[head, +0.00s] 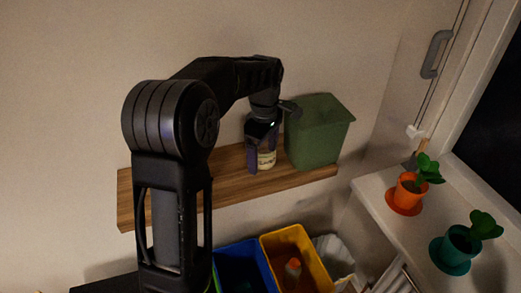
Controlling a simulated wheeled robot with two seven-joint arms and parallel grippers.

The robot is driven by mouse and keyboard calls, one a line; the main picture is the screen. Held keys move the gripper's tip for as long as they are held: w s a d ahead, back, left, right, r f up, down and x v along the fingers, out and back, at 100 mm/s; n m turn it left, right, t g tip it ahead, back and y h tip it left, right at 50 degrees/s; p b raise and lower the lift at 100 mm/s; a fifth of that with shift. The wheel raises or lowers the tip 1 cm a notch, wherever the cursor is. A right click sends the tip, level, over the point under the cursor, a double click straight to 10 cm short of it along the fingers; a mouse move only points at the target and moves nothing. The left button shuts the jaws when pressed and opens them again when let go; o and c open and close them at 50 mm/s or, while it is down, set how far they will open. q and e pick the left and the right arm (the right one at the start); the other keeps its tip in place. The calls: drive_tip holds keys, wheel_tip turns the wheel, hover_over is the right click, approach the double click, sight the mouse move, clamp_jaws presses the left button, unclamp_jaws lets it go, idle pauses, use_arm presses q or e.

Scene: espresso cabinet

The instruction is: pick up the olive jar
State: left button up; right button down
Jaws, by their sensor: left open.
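A small jar with a pale yellowish label, apparently the olive jar (267,159), stands upright on the wooden shelf (228,179) on the wall. My left gripper (264,143) comes down over it from above, with its dark fingers beside the jar. The gripper is open. The jar's top is hidden by the gripper, and I cannot tell whether a finger touches it. My right gripper is not in view.
A green bin (316,135) stands on the shelf close to the jar's right. Below are a blue bin (240,262) and a yellow bin (277,238). On the right ledge are an orange pot (406,190) and a teal pot (455,250) with plants. The shelf's left part looks clear.

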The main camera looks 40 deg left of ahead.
use_arm(q)
drive_tip(key=shift+f, duration=0.15)
drive_tip(key=shift+c, duration=0.4)
drive_tip(key=c, duration=1.6)
drive_tip(key=shift+o, duration=0.2)
wheel_tip(320, 180, up, 7)
drive_tip(key=shift+b, duration=0.35)
wheel_tip(320, 180, up, 3)
drive_tip(key=shift+r+p, duration=0.15)
drive_tip(key=shift+p, duration=0.95)
